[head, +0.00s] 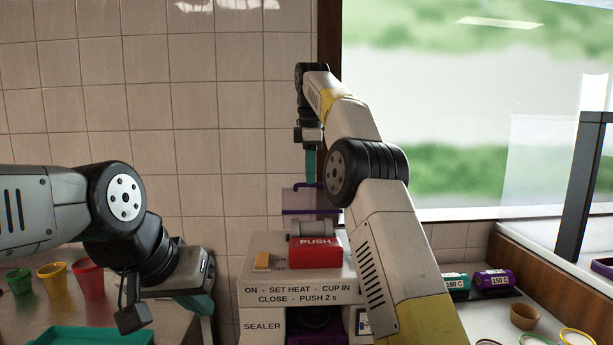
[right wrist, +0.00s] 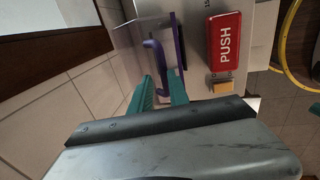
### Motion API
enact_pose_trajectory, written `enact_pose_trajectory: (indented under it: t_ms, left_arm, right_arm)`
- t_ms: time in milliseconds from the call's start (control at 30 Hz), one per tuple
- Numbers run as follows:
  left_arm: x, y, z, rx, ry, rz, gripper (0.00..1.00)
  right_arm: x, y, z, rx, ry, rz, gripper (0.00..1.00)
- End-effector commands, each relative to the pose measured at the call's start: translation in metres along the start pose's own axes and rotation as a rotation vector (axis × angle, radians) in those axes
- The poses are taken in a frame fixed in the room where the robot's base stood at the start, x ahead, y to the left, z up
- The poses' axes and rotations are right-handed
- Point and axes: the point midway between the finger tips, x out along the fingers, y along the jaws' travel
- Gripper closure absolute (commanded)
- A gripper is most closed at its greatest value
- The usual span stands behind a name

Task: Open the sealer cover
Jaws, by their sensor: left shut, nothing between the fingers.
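The sealer (head: 300,292) stands on the counter at centre, with a red PUSH button (head: 316,253) on top. Its clear cover (head: 303,200) has a purple edge and shows above and behind the button. A purple handle (right wrist: 152,58) is on the cover in the right wrist view. My right gripper (head: 310,165) is above the cover in the head view. In the right wrist view its teal fingers (right wrist: 160,88) are apart, with the handle's near end between them; I cannot tell whether they touch it. My left gripper (head: 197,303) is low left of the sealer, shut and empty, its tips partly hidden.
An orange-topped switch (head: 262,262) sits left of the button. Green, yellow and red cups (head: 88,279) and a teal tray (head: 98,337) are at the left. Green and purple rolls (head: 493,280) and small bowls (head: 524,316) are at the right. My right arm hides part of the sealer.

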Motion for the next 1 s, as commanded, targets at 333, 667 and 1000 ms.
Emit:
enact_pose_trajectory:
  t_ms: [333, 667, 1000]
  left_arm:
    - [0.000, 0.000, 0.000, 0.000, 0.000, 0.000, 1.00]
    - [0.000, 0.000, 0.000, 0.000, 0.000, 0.000, 1.00]
    - [0.000, 0.000, 0.000, 0.000, 0.000, 0.000, 1.00]
  right_arm:
    - [-0.009, 0.001, 0.000, 0.000, 0.001, 0.000, 0.78]
    - [-0.015, -0.006, 0.000, 0.001, 0.000, -0.002, 0.78]
    - [-0.019, -0.028, -0.002, -0.001, 0.001, -0.002, 0.78]
